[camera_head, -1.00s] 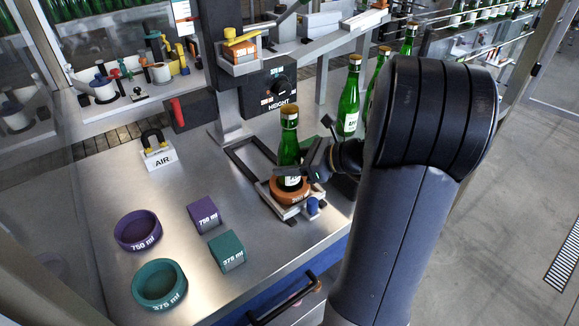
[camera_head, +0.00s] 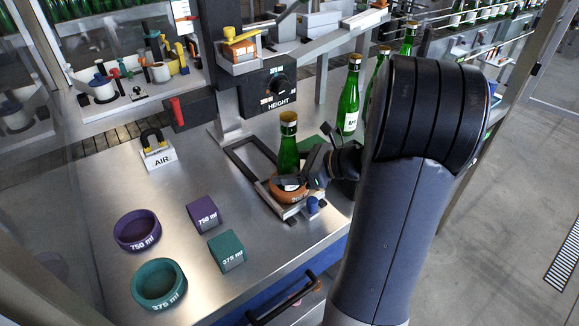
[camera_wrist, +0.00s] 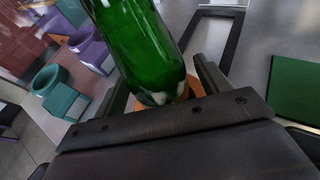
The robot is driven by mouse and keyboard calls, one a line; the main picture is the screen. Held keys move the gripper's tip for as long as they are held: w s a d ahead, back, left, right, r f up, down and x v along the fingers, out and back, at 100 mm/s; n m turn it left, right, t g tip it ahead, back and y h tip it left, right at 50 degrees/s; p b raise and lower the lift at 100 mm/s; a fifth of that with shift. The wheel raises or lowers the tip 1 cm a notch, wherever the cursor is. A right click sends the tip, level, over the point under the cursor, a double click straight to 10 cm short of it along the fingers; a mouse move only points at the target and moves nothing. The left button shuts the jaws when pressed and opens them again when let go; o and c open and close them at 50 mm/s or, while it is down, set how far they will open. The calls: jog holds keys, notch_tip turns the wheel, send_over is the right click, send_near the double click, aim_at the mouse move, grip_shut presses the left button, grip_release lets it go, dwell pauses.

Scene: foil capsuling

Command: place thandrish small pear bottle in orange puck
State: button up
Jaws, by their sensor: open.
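The green small bottle (camera_head: 288,152) with a gold-brown top stands upright at the orange puck (camera_head: 277,196) on the fixture under the height unit. Its base appears to sit within the puck, though my fingers partly hide the seat. In the wrist view the bottle (camera_wrist: 140,45) rises between my fingers, with a bit of the orange puck (camera_wrist: 197,88) showing behind its base. My gripper (camera_head: 298,181) is open, low around the bottle, with a finger on either side.
Purple (camera_head: 137,231) and teal (camera_head: 159,285) rings and purple (camera_head: 203,215) and teal (camera_head: 227,251) blocks lie left on the steel table. The AIR block (camera_head: 158,154) stands behind. Other green bottles (camera_head: 348,98) stand behind my arm. The height unit (camera_head: 270,90) rises behind the puck.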

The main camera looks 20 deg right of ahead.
jog(key=shift+r, duration=0.3)
jog(key=b+v, duration=0.1)
jog(key=v, duration=1.1)
jog(key=shift+o, duration=0.5)
